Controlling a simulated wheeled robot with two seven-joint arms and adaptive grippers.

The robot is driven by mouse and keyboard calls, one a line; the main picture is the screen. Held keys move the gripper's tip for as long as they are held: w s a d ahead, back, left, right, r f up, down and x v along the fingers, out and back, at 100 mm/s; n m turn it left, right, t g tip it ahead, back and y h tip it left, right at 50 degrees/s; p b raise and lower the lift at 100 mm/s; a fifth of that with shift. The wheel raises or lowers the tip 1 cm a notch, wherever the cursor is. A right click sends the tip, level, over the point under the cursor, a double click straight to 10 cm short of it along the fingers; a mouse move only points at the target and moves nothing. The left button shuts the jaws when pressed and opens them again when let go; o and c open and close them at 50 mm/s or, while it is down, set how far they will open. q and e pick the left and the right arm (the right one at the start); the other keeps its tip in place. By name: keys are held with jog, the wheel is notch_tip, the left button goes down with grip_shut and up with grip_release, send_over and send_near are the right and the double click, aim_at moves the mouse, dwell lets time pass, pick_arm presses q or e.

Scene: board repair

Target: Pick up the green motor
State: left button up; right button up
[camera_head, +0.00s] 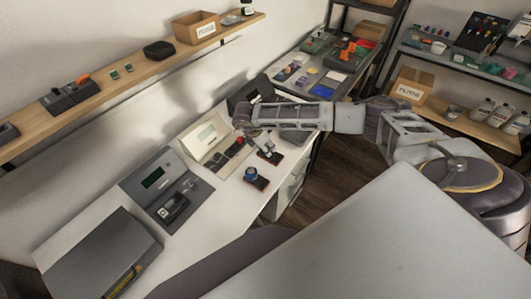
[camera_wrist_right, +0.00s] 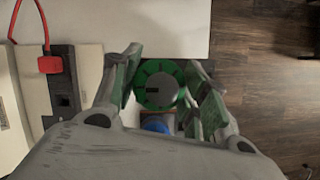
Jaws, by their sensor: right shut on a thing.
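The green motor (camera_wrist_right: 160,85) is round, with a grey centre and a dark slot, and shows between my right fingers in the right wrist view. My right gripper (camera_wrist_right: 163,88) is shut on it, with a finger on each side. In the head view my right gripper (camera_head: 241,118) is over the white bench near the open cream device; I cannot make out the motor there. A blue round part (camera_wrist_right: 156,126) shows just below the motor in the wrist view, partly hidden by my gripper. My left gripper is not in view.
The white bench (camera_head: 113,220) carries a grey device with a screen (camera_head: 155,178), a cream device (camera_head: 206,133) and a dark closed case (camera_head: 98,258). A blue part on a small board (camera_head: 251,174) sits near its edge. A red plug (camera_wrist_right: 50,64) shows in the wrist view.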

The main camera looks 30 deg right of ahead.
jog(key=shift+r, duration=1.65)
